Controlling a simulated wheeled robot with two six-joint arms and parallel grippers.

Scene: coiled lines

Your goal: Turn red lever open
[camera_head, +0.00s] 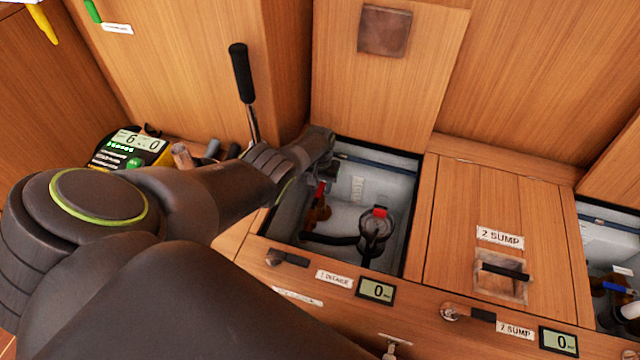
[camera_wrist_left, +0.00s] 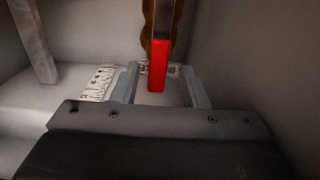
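The red lever (camera_head: 320,190) sits on a brown-bronze valve (camera_head: 317,214) inside the open left compartment. In the left wrist view the red lever (camera_wrist_left: 158,66) hangs down from the valve body. My left gripper (camera_head: 326,168) reaches into the compartment from above, close to the lever. In the left wrist view the left gripper (camera_wrist_left: 160,78) has its two grey fingers apart, with the lever's end showing between them. I cannot tell whether either finger touches it. My right gripper is out of view.
A round gauge-like fitting (camera_head: 376,225) with a red tab and a black hose stand in the same compartment. A tall black-handled lever (camera_head: 241,75) rises behind my left arm. The closed 2 SUMP hatch (camera_head: 470,210) lies to the right.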

